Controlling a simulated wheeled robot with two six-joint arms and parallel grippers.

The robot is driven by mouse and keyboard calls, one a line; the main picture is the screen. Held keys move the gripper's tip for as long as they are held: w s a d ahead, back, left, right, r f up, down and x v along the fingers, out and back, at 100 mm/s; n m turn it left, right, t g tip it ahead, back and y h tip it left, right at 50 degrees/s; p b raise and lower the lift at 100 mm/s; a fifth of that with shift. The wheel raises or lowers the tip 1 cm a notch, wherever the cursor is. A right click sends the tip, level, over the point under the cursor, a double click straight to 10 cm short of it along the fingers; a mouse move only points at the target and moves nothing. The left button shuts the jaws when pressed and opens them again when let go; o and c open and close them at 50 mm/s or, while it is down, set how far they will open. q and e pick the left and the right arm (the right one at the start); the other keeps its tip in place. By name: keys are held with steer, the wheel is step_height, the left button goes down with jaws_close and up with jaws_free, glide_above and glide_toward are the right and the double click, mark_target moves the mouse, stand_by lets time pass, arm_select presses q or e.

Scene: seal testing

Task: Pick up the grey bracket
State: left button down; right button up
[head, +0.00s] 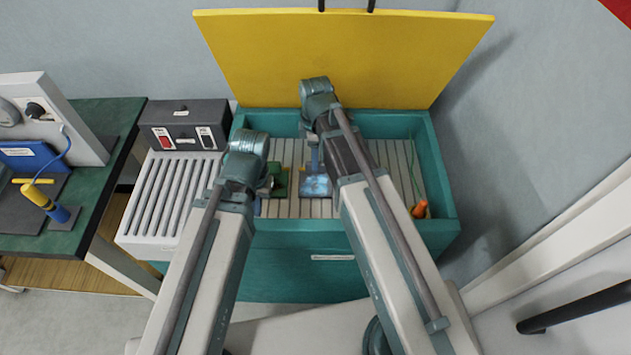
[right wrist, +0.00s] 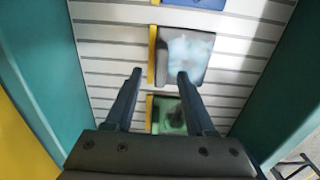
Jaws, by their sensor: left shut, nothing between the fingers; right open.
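A grey piece with a pale, cloudy bluish face, a dark side and a yellow strip along one edge, which looks like the grey bracket (right wrist: 190,58), lies on the slatted floor of the teal bin. In the head view it (head: 315,187) shows below my right arm's end. My right gripper (right wrist: 160,74) is open above it, with nothing between the fingers; one fingertip overlaps its face in the picture, and I see no contact. In the head view the right fingers are mostly hidden. My left gripper (head: 268,186) is shut and empty beside the green piece.
A green piece (right wrist: 170,115) and a blue piece (right wrist: 195,3) lie either side of the grey one. The teal bin (head: 300,240) has high walls and a raised yellow lid (head: 340,55). An orange object (head: 420,209) is at the bin's right. A white ribbed rack (head: 170,200) stands left.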

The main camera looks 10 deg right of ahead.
mark_target(316, 173)
arm_select(q)
step_height(316, 173, down, 5)
steer(key=b, duration=0.5)
steer(key=shift+f, duration=0.15)
arm_select(e)
step_height(316, 173, down, 5)
steer(key=shift+f, duration=0.15)
steer(key=shift+s, duration=0.1)
jaws_close()
stand_by(0.6)
